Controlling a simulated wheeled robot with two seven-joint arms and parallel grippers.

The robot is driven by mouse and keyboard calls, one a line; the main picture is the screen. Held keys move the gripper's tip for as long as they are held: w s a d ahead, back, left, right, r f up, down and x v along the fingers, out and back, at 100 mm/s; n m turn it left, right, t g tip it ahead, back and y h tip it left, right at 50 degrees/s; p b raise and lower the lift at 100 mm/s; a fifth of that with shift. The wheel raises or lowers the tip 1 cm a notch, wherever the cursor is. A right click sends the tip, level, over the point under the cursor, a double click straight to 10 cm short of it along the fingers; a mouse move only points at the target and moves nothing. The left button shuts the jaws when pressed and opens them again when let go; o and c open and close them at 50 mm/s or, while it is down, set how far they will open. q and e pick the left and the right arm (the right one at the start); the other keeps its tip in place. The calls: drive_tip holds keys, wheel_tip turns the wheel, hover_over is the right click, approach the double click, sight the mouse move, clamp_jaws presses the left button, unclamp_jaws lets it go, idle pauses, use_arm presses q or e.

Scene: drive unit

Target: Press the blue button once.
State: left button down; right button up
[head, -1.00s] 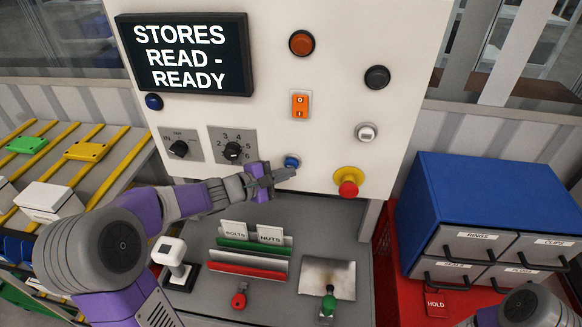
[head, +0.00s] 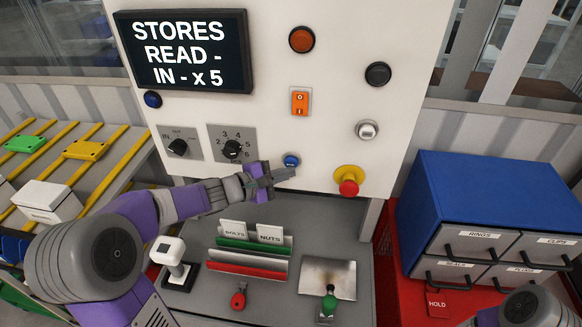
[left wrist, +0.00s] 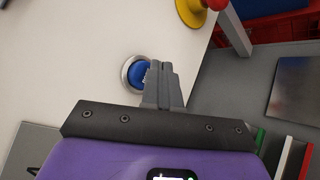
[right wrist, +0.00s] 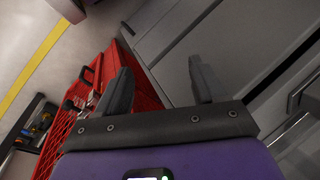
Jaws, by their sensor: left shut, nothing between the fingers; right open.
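A round blue button (head: 291,161) sits low on the white panel (head: 330,130), and it also shows in the left wrist view (left wrist: 139,73) inside a pale metal ring. A second blue round part (head: 153,99) is at the panel's upper left, below the screen. My left gripper (head: 288,174) is shut and empty, with its tips just below the lower blue button in the head view. In the left wrist view its fingers partly cover that button's edge. I cannot tell whether they touch. My right gripper (right wrist: 163,82) is open and empty, away from the panel.
The screen (head: 185,52) reads "STORES READ - IN - x 5". A yellow and red mushroom button (head: 348,182) is right of the blue button. Two dials (head: 233,149) are to the left. A blue drawer cabinet (head: 480,190) stands right. Levers and card slots (head: 250,262) lie below.

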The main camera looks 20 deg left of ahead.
use_arm(q)
drive_tip(key=shift+s+d, duration=0.1)
drive_tip(key=shift+s, duration=0.2)
drive_tip(key=s+d+b, duration=0.1)
drive_tip(key=s+b, duration=0.1)
drive_tip(key=s, duration=0.4)
drive_tip(key=shift+d+b, duration=0.25)
drive_tip(key=shift+b, duration=0.1)
drive_tip(key=shift+w, duration=0.1)
idle(0.6)
